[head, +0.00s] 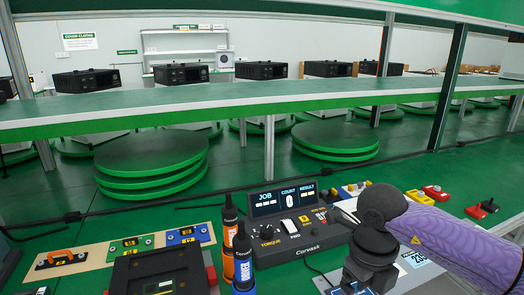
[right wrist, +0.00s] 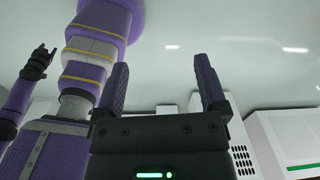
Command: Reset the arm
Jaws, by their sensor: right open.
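My right arm (head: 455,235) reaches in from the right in the head view, purple with dark joints, bent above the green bench. Its fingers are not visible there. In the right wrist view my right gripper (right wrist: 163,85) has its two dark fingers spread apart, with nothing between them and pale ceiling behind. A smaller dark gripper on a purple arm (right wrist: 40,65), apparently my left one, shows at the left of that view. Its jaw state is too small to tell.
A board with coloured plates (head: 130,248) and a black tray (head: 160,270) lie left. Red and yellow items (head: 435,192) lie right. A long shelf (head: 250,100) crosses behind, with green turntables (head: 150,160) beyond.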

